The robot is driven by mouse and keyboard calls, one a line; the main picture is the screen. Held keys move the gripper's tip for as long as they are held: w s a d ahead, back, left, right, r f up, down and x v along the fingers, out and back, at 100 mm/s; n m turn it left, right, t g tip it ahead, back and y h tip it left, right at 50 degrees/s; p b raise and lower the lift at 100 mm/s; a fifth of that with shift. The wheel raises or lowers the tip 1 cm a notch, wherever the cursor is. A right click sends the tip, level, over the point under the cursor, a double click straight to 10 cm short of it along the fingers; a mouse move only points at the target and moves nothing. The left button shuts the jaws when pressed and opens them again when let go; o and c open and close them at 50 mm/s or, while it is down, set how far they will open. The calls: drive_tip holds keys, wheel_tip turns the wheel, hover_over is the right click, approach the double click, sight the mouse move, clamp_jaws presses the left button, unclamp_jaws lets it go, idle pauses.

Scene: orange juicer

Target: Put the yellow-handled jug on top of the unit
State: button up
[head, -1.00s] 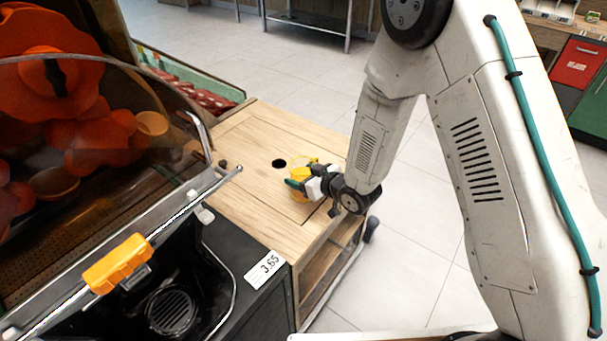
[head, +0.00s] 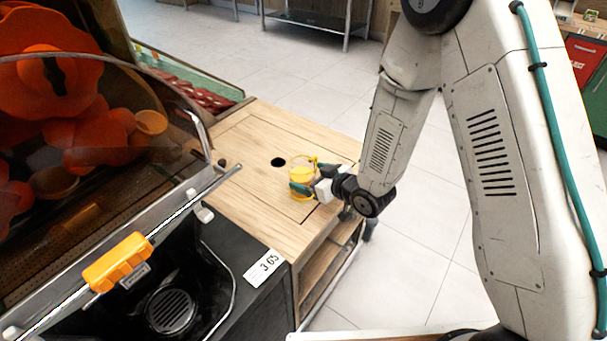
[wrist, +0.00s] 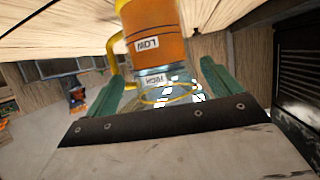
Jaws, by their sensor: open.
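The yellow-handled jug (head: 301,177) is clear with orange-yellow contents. It stands upright on the wooden top of the unit (head: 247,183), near the right edge and beside the round hole. In the wrist view the jug (wrist: 156,38) appears upside down, with its LOW and HIGH labels inverted and its handle on the left. My gripper (head: 309,179) is at the jug's right side with its green fingers apart. In the wrist view the jug lies ahead of and between the spread fingers of my gripper (wrist: 160,82). I cannot tell whether either finger touches it.
A price card (head: 263,267) lies in front. Open floor is to the right.

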drive_tip(key=s+d+r+m+g+h, duration=0.15)
drive_tip(key=s+d+r+h, duration=0.25)
drive_tip(key=d+r, duration=0.55)
drive_tip(key=s+d+r+m+g+h, duration=0.1)
drive_tip(key=s+d+r+m+h, duration=0.3)
drive_tip(key=d+r, duration=0.5)
drive_tip(key=s+d+r+m+g, duration=0.1)
drive_tip(key=s+r+g, duration=0.1)
drive_tip(key=s, duration=0.6)
drive_tip(key=s+d+r+m+g, duration=0.1)
drive_tip(key=s+d+r+g, duration=0.1)
drive_tip(key=s+r, duration=0.3)
drive_tip(key=s+d+r+m+g+h, duration=0.1)
drive_tip(key=s+r, duration=0.3)
drive_tip(key=s, duration=0.7)
drive_tip(key=shift+s+d+g, duration=0.2)
drive_tip(key=shift+s+g, duration=0.05)
drive_tip(key=shift+g, duration=0.3)
